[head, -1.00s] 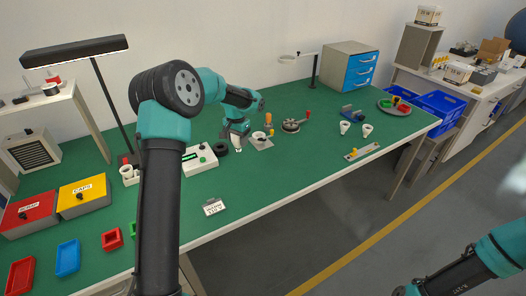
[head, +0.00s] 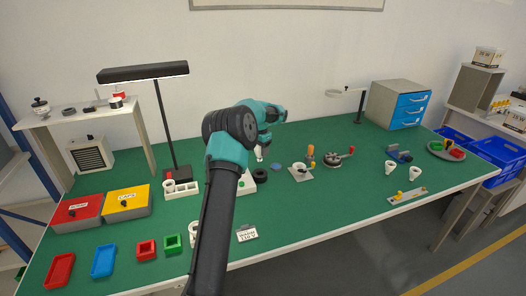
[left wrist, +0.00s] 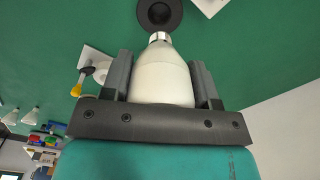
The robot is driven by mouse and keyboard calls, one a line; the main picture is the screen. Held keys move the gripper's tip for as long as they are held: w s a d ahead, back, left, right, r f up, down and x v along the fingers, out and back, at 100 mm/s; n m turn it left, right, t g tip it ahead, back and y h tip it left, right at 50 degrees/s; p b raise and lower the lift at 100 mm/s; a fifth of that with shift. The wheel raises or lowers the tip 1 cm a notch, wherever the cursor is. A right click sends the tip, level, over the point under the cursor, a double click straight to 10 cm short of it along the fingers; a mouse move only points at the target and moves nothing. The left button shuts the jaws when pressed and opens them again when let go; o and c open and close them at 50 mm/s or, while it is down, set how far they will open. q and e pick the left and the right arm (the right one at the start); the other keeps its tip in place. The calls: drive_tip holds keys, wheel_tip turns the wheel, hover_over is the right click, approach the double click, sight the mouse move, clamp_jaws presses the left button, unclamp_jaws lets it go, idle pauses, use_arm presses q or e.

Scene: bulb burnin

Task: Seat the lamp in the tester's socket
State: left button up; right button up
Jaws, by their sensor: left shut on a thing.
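My left gripper (head: 262,144) is shut on a white lamp (left wrist: 163,78), one finger on each side of its wide body. The lamp also shows small in the head view (head: 259,153). In the left wrist view its metal cap points at a black round socket (left wrist: 160,12) with a dark centre. In the head view the black socket (head: 260,174) sits beside the white tester box (head: 247,183), partly hidden by my left arm. The lamp appears above or behind the socket there. My right gripper is out of view.
A grey plate with a white ring (head: 301,171), an orange-handled tool (head: 310,153) and a round dark fixture (head: 334,160) stand to the right. A black desk lamp (head: 160,120) rises at left.

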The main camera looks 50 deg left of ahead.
sight(260, 160)
use_arm(q)
drive_tip(key=shift+f, duration=0.1)
drive_tip(key=shift+f, duration=2.85)
drive_tip(key=shift+f, duration=1.55)
drive_tip(key=o, duration=1)
drive_tip(key=shift+r, duration=0.1)
wheel_tip(260, 160, up, 17)
drive_tip(key=shift+r, duration=0.15)
idle(0.5)
